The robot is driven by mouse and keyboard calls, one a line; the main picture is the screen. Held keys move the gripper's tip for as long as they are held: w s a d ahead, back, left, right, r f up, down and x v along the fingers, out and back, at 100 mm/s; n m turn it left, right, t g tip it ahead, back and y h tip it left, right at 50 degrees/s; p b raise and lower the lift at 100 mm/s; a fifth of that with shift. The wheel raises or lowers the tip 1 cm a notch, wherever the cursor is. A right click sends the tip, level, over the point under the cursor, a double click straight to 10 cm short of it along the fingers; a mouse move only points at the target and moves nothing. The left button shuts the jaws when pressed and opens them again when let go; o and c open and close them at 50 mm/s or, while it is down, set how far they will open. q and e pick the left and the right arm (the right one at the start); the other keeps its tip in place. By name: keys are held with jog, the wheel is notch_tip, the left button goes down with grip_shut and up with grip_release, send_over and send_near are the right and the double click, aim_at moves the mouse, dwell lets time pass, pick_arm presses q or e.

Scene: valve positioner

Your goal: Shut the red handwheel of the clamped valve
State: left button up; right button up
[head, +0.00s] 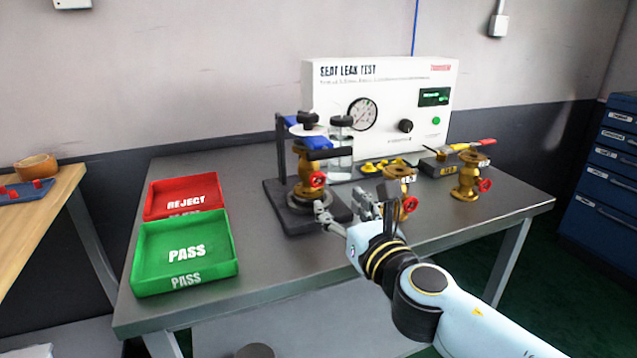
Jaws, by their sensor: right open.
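The clamped brass valve (303,168) stands upright in the dark test stand (280,192) on the bench. Its red handwheel (317,180) faces forward on the valve's right side. My right gripper (343,206) is just in front and to the right of the stand, below the handwheel, with its fingers apart and nothing between them. The fingers look separate from the handwheel. Whether the handwheel is turned open or shut cannot be told. My left gripper is not in view.
A second brass valve (398,180) stands partly behind my right gripper, and a third (468,178) stands farther right. The white seat leak test panel (335,85) is behind. Red reject (165,190) and green pass (150,245) trays lie at left. Bench between trays and stand is clear.

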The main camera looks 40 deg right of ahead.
aim_at(319, 180)
jog(key=x, duration=1)
jog(key=shift+w+d, duration=0.2)
grip_shut()
